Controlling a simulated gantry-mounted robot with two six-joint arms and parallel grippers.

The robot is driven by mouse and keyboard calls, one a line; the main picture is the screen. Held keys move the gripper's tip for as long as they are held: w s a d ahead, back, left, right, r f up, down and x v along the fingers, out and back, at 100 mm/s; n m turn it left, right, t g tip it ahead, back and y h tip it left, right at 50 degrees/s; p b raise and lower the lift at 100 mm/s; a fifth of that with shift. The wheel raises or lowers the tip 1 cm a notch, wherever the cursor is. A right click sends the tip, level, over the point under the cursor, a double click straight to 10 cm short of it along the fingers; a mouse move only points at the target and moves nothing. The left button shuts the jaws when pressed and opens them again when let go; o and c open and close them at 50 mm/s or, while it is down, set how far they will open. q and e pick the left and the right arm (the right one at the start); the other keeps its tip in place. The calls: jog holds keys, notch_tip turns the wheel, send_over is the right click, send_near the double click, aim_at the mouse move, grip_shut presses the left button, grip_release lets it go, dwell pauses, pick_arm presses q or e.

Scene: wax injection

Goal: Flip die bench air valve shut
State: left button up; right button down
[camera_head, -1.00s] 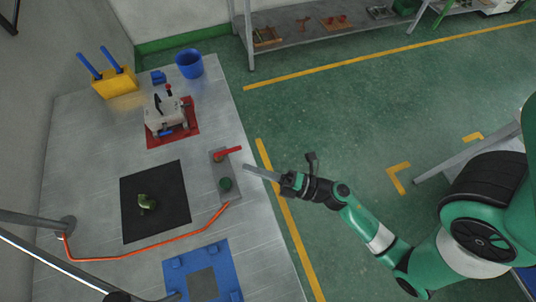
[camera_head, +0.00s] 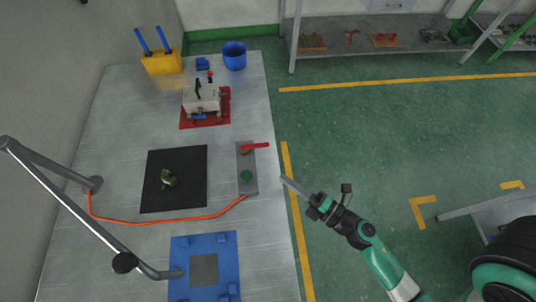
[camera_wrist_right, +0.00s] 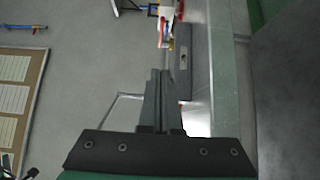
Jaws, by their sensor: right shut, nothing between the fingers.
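The air valve's red lever (camera_head: 256,146) sits at the far end of a narrow grey plate (camera_head: 247,165) near the bench's right edge. The lever lies crosswise, its free end pointing right past the plate. A green round knob (camera_head: 246,175) is nearer on the same plate. My right gripper (camera_head: 284,180) is shut and empty, its tips by the bench edge, right of the plate and nearer than the lever, apart from it. In the right wrist view the shut fingers (camera_wrist_right: 160,88) point toward a red part (camera_wrist_right: 163,36) beside a grey plate (camera_wrist_right: 184,60). My left gripper is not in view.
An orange hose (camera_head: 150,222) runs from the plate across the bench (camera_head: 120,110). A black mat (camera_head: 155,198) holds a small green piece. A die on a red mat (camera_head: 188,122), a blue bucket (camera_head: 234,57) and a blue fixture (camera_head: 178,265) stand around. The floor right of the bench is clear.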

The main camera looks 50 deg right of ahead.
send_near(255, 147)
jog(key=w+a, duration=0.2)
jog(key=shift+a+f, duration=0.1)
jog(key=shift+a, duration=0.25)
jog(key=w+d, duration=0.2)
jog(key=w, duration=0.1)
jog(key=shift+d+f+p, duration=0.1)
jog(key=shift+d+p, duration=0.15)
jog(key=shift+p, duration=0.05)
jog(key=shift+w+d, duration=0.25)
